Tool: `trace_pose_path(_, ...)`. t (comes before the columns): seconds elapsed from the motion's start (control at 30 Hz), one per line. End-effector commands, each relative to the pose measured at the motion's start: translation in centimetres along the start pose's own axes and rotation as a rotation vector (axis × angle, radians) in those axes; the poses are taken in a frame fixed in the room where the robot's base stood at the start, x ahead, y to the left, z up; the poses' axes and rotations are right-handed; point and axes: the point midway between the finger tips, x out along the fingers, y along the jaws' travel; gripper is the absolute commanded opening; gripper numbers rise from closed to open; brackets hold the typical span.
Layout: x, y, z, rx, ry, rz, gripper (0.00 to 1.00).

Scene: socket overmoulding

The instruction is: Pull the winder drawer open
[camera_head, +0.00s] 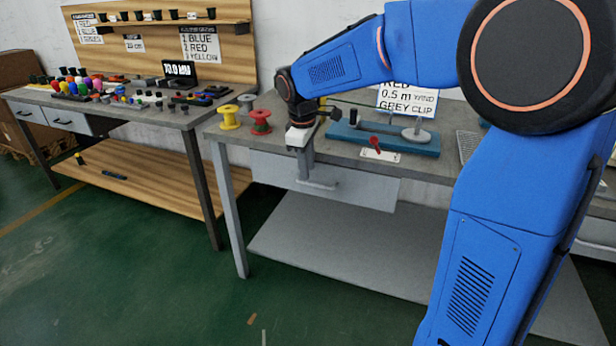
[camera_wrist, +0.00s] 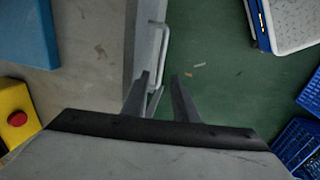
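The winder drawer (camera_head: 350,190) is a light grey front panel under the grey bench (camera_head: 345,153), and it looks shut. Its pale bar handle (camera_head: 318,185) is on the front, and it also shows in the wrist view (camera_wrist: 164,45). My gripper (camera_head: 304,168) points down in front of the drawer, by the handle. In the wrist view its two dark fingers (camera_wrist: 160,76) are apart, with the lower part of the handle seen between them. Whether they touch the bar cannot be told. The blue winder (camera_head: 420,146) stands on the bench top.
A yellow spool (camera_head: 229,118) and a red spool (camera_head: 260,122) stand at the bench's left end. A lower shelf (camera_head: 330,250) lies under the drawer. Blue crates (camera_wrist: 300,143) show at the wrist view's right.

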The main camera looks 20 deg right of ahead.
Motion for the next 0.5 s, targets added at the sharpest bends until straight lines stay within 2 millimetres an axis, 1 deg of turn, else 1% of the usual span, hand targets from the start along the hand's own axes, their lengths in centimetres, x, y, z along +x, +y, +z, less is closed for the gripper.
trace_pose_path(0.03,0.9,-0.1,0.1,0.0,-0.003,-0.003,0.26)
trace_pose_path(0.2,3.0,0.0,0.1,0.001,-0.001,-0.001,0.26)
trace_pose_path(0.33,3.9,0.0,0.1,0.001,-0.001,-0.001,0.26)
trace_pose_path(0.5,4.2,0.0,0.0,0.0,0.0,0.0,0.26)
